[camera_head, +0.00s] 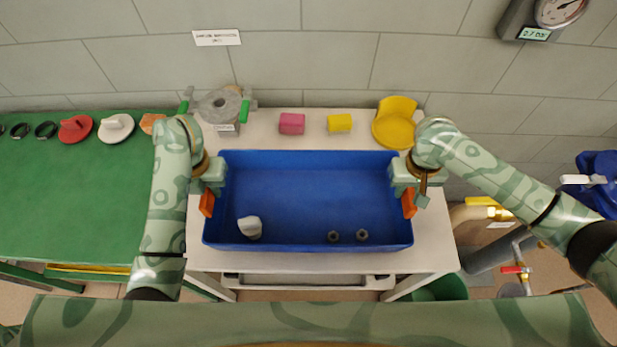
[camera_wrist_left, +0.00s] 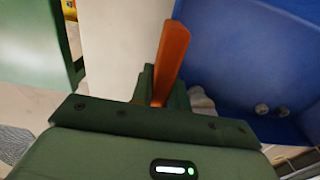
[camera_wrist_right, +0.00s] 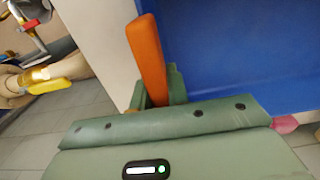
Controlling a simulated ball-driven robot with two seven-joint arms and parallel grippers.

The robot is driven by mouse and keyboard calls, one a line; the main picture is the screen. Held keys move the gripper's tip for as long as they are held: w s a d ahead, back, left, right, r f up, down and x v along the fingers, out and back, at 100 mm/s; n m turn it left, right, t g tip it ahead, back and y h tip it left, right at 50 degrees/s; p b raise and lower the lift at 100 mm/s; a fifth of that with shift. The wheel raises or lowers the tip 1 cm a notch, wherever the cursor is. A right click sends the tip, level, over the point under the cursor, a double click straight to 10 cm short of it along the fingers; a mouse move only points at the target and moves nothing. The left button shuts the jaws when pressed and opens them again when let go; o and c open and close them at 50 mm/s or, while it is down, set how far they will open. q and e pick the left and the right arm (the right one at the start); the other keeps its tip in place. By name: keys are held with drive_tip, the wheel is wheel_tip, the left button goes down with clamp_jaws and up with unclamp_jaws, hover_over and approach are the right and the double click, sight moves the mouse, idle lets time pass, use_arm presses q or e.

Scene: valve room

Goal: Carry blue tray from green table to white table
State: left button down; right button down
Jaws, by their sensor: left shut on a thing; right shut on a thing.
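The blue tray (camera_head: 310,190) is over the white table (camera_head: 300,262) in the head view; whether it rests on the top or hangs just above cannot be told. It holds a white piece (camera_head: 249,227) and two dark nuts (camera_head: 348,236). My left gripper (camera_head: 208,196) is shut on the tray's left wall. My right gripper (camera_head: 408,198) is shut on its right wall. The tray wall also shows beside the orange finger in the left wrist view (camera_wrist_left: 225,50) and in the right wrist view (camera_wrist_right: 230,50). The green table (camera_head: 75,200) stands at the left.
Behind the tray on the white table are a grey flanged part (camera_head: 220,104), a pink block (camera_head: 291,123), a yellow block (camera_head: 339,123) and a yellow round part (camera_head: 394,125). Red (camera_head: 75,128) and white (camera_head: 116,128) knobs lie on the green table. Pipes (camera_head: 480,215) stand at the right.

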use_arm(q)
drive_tip(key=shift+f+b, duration=0.3)
drive_tip(key=shift+f, duration=0.35)
use_arm(e)
drive_tip(key=shift+f, duration=0.7)
use_arm(q)
drive_tip(key=c, duration=1.4)
unclamp_jaws()
drive_tip(key=shift+r, duration=0.25)
use_arm(e)
drive_tip(key=c, duration=1.4)
unclamp_jaws()
drive_tip(key=shift+r, duration=0.3)
use_arm(q)
drive_tip(key=shift+o, duration=0.2)
use_arm(e)
drive_tip(key=shift+o, duration=0.2)
use_arm(q)
drive_tip(key=shift+r, duration=0.1)
use_arm(e)
drive_tip(key=shift+s, duration=0.1)
